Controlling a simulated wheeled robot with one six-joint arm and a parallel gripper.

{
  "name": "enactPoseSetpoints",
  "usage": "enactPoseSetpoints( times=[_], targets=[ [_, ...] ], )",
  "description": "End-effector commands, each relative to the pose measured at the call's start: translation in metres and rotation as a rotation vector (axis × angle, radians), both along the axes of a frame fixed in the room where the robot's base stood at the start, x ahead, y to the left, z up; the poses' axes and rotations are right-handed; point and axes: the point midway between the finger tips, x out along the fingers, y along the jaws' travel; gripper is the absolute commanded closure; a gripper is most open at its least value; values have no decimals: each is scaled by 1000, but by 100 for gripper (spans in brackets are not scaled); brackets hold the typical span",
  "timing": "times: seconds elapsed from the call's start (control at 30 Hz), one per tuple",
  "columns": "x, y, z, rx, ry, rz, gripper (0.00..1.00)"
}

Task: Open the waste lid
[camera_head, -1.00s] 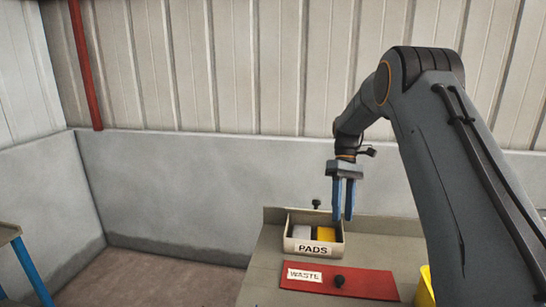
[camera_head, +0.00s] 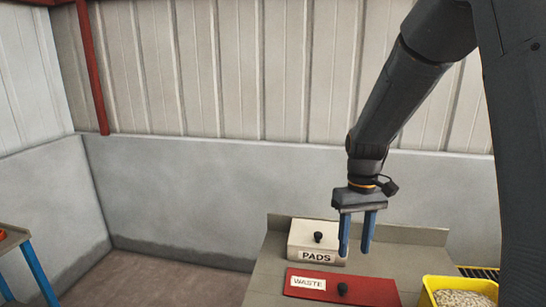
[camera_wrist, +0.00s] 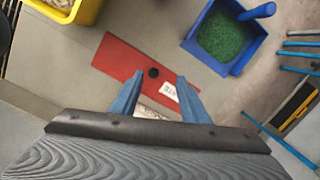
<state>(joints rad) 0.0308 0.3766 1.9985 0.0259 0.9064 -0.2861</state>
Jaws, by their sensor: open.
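The waste lid (camera_head: 372,291) is a flat red plate with a white WASTE label (camera_head: 308,283) and a black knob (camera_head: 342,288). It lies flat and closed on the grey bench. The lid (camera_wrist: 122,57) and its knob (camera_wrist: 153,73) also show in the wrist view. My gripper (camera_head: 354,252) is open and empty, its blue fingers pointing down above the bench, in front of the PADS box. In the wrist view the knob appears between the fingertips of my gripper (camera_wrist: 160,78), with the fingers still apart from it.
The cream PADS box (camera_head: 303,243), with a knob on its lid, stands just behind the waste lid. A yellow bin (camera_head: 430,292) with pale granules is at the right. The wrist view shows a blue tray (camera_wrist: 247,60) of green granules. A wall closes off the back.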

Motion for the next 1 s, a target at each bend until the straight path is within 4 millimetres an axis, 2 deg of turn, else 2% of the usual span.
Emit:
enactPoseSetpoints(
  times=[0.03, 0.3, 0.4, 0.53, 0.7, 0.8, 0.87, 1.0],
  targets=[
    [-16, 2, 0, -7, -27, -23, 59],
    [-94, 8, -11, -27, -178, -163, 59],
    [-116, 9, -15, -27, -218, -202, 59],
    [-133, 10, -19, -25, -250, -231, 58],
    [-139, 11, -21, -24, -261, -243, 58],
    [-134, 11, -22, -25, -259, -255, 58],
    [-125, 11, -24, -26, -252, -280, 58],
    [-84, 9, -36, -33, -220, -407, 58]
  ],
)
